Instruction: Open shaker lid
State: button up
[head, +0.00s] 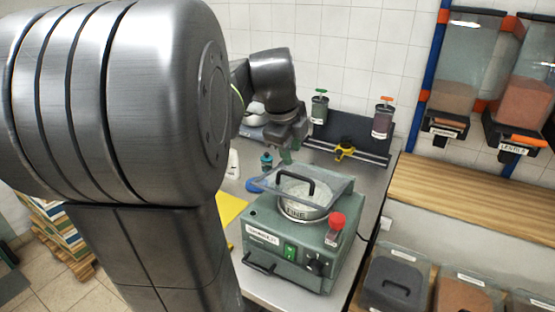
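The green shaker (285,248) stands on the grey counter, with a green switch and dark knobs on its front. Its clear lid (335,184) lies over the top and looks shut, with a black arched handle (297,175) on it. A round metal sieve pan (303,213) with a label sits under the lid and holds pale material. My gripper (287,152) is behind and above the lid, near its far edge, apart from the handle. Its fingers are small and partly hidden, so I cannot tell their opening. My arm covers much of the left side.
A blue bottle (266,161) and a yellow sheet (229,207) are to the left. A rack (350,135) with hanging jars stands behind. Dispensers (455,95) and bins (395,283) are at right.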

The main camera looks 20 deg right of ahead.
aim_at(297, 176)
jog(key=p+x, duration=0.1)
jog(key=x, duration=0.7)
jog(key=shift+d+f, duration=0.1)
jog(key=shift+f, duration=0.15)
jog(key=shift+w, duration=0.1)
grip_shut()
